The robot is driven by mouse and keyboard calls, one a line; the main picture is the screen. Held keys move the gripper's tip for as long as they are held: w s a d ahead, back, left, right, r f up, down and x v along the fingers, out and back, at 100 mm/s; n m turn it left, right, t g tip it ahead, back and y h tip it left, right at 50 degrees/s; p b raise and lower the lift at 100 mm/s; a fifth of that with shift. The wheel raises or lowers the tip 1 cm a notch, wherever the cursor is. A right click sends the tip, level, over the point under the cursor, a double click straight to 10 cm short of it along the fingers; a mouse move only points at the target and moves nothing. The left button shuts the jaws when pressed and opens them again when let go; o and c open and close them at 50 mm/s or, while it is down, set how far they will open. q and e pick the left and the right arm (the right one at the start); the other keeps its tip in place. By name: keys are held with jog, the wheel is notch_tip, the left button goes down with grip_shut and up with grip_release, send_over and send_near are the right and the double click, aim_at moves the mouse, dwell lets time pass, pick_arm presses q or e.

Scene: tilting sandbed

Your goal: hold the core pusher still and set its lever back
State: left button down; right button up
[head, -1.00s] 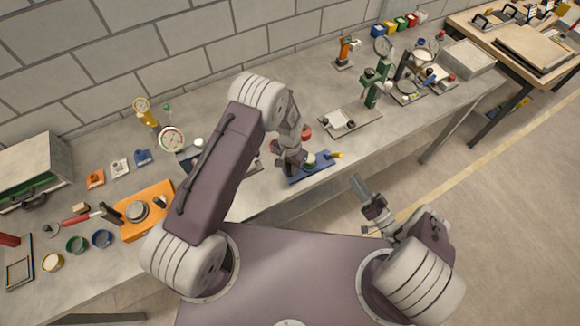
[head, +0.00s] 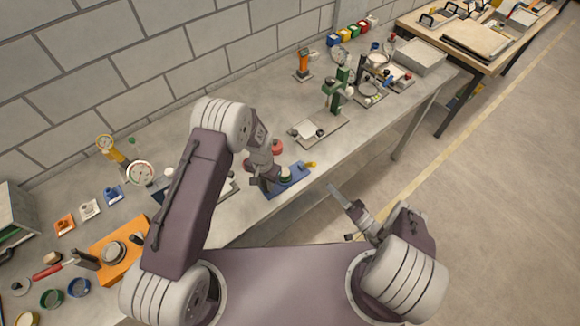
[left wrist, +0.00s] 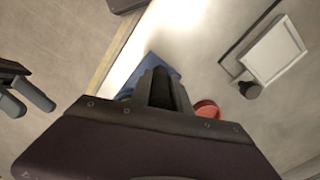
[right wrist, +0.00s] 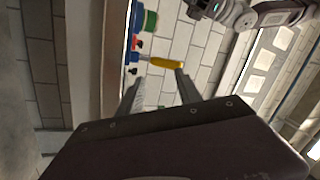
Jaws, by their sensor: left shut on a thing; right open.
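The core pusher (head: 291,181) stands near the front edge of the bench, with a blue base, a green round part and a yellow lever (head: 310,164) at its right end. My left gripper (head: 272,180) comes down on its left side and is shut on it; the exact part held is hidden. In the left wrist view the fingers (left wrist: 162,88) are close together over the blue base (left wrist: 170,65). My right gripper (head: 334,190) is open and empty, off the bench edge. In the right wrist view the yellow lever (right wrist: 167,63) appears between and beyond its fingertips (right wrist: 157,80).
A red round thing (head: 277,146) is close behind the pusher. A grey tray (head: 312,133) lies to its right, with a green stand (head: 336,92) beyond. An orange board (head: 117,250) and gauges are at left. Open floor lies right of the bench.

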aim_at(304, 165)
jog(key=w+a+r+m, duration=0.1)
jog(key=w+a+m, duration=0.2)
jog(key=m, duration=0.4)
jog(key=w+a+r+m+g+h, duration=0.1)
jog(key=w+a+r+m, duration=0.1)
jog(key=m, duration=0.5)
jog(key=w+a+r+m+g+h, duration=0.1)
jog(key=w+a+m, duration=0.3)
jog(key=m, duration=0.4)
jog(key=shift+w+a+r, duration=0.15)
jog(key=shift+w+a, duration=0.05)
jog(key=shift+w, duration=0.2)
jog(key=shift+w+a+r, duration=0.1)
jog(key=shift+w+a, duration=0.05)
jog(key=shift+w, duration=0.25)
grip_shut()
